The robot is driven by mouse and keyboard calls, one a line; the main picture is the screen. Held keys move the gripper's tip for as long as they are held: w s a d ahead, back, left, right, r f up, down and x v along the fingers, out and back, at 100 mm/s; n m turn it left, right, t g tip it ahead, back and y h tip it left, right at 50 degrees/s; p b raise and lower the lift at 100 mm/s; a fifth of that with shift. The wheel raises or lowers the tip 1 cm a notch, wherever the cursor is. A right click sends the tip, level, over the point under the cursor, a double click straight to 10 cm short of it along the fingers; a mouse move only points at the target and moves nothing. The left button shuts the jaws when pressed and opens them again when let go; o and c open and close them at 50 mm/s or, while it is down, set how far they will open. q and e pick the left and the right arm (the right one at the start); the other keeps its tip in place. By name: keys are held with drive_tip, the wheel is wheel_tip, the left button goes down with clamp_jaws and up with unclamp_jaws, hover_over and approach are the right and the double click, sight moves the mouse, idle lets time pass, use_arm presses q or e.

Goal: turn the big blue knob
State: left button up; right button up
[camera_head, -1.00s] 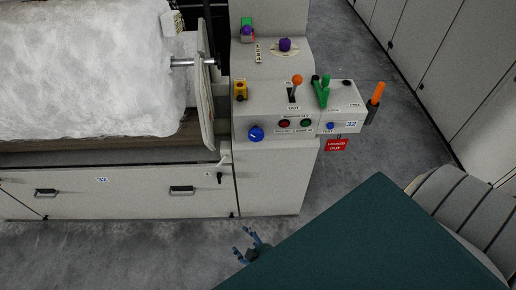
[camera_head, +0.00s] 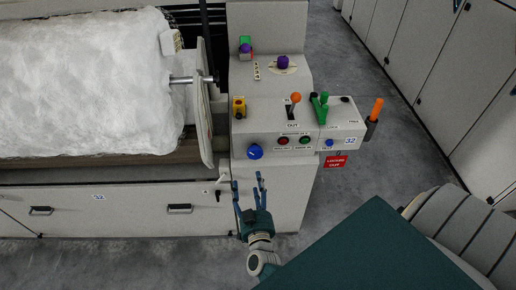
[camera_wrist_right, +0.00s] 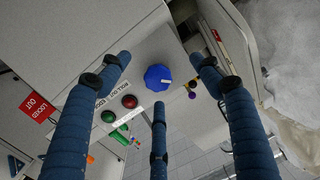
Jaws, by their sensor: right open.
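The big blue knob (camera_head: 254,151) sits on the front face of the control console, at its lower left. It has a pale pointer mark, seen in the right wrist view (camera_wrist_right: 157,78). My right gripper (camera_head: 249,184) is open and empty, below the knob and apart from it in the head view. In the right wrist view its blue fingers (camera_wrist_right: 160,80) are spread, with the knob between and beyond their tips. My left gripper is not in view.
Red (camera_head: 283,141) and green (camera_head: 305,140) buttons sit right of the knob. An orange-topped lever (camera_head: 295,98), green levers (camera_head: 322,106) and a yellow switch (camera_head: 239,106) stand above. White fibre (camera_head: 85,85) fills the machine at left. A red tag (camera_head: 335,161) hangs at right.

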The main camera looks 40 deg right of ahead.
sight(255, 155)
drive_tip(key=w+d+r+b, duration=0.1)
drive_tip(key=w+d, duration=0.1)
drive_tip(key=w, duration=0.1)
drive_tip(key=w+d+r+m+h+b, duration=0.1)
drive_tip(key=w+d, duration=0.2)
drive_tip(key=w+d+r+h+b, duration=0.1)
drive_tip(key=w+d, duration=0.2)
drive_tip(key=shift+d+r+m+b, duration=0.1)
drive_tip(key=shift+d+m+b, duration=0.05)
drive_tip(key=shift+m+b, duration=0.25)
drive_tip(key=c, duration=1.1)
